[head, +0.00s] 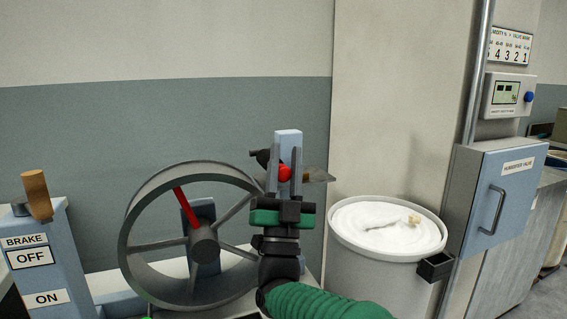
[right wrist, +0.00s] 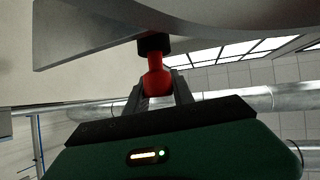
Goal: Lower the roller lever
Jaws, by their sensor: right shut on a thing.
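The roller lever's red knob (head: 284,173) is in the middle of the head view, in front of a light blue post (head: 288,140). My right gripper (head: 284,168) is shut on this knob, one finger on each side. In the right wrist view the red knob (right wrist: 157,82) sits between the fingertips (right wrist: 158,88), with a black collar (right wrist: 153,45) at its far end.
A large grey wheel (head: 135,225) with one red spoke stands left of my right gripper. A blue brake box (head: 45,285) with a wooden handle (head: 37,194) is at far left. A white-filled drum (head: 375,285) and a blue valve cabinet (head: 515,190) stand at right.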

